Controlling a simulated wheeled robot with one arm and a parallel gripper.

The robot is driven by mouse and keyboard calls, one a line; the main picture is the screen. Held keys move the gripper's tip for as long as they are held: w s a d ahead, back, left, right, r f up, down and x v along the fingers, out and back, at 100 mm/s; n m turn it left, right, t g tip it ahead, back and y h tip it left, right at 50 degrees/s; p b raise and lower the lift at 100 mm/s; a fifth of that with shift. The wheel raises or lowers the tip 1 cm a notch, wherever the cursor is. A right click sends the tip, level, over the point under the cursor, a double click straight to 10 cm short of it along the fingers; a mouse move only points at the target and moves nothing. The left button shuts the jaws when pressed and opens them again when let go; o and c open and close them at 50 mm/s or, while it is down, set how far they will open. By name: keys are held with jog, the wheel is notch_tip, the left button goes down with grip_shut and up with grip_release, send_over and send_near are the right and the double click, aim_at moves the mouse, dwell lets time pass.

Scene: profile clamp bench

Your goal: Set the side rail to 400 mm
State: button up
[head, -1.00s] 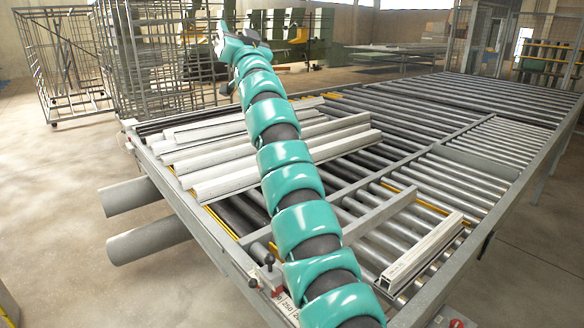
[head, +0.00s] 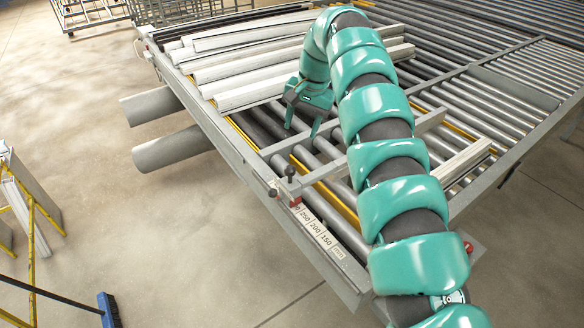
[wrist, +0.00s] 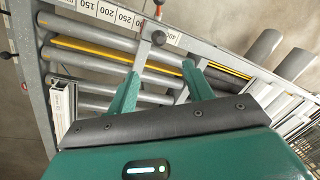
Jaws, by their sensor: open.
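The side rail (head: 325,171) is a grey bar lying across the rollers, partly hidden behind my arm. My gripper (head: 303,130) is open and empty, pointing down above the rollers, apart from the knobs.
White profiles (head: 240,70) lie stacked on the rollers behind my gripper. Another pale profile (head: 462,160) lies to the right of my arm. Two grey tubes (head: 170,150) stick out on the bench's left. A blue brush (head: 108,308) is on the floor at lower left.

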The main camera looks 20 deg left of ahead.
jog(key=b, duration=0.4)
send_near(290, 167)
jog(key=f+p, duration=0.1)
jog(key=f, duration=0.2)
jog(key=a+f+p, duration=0.1)
jog(key=f, duration=0.2)
jog(key=f+p, duration=0.2)
jog(key=f, duration=0.1)
jog(key=shift+w+a, duration=0.15)
jog(key=shift+a, duration=0.2)
jog(key=shift+a+f+p, duration=0.15)
jog(key=shift+f+p, duration=0.3)
jog(key=shift+f, duration=0.85)
grip_shut()
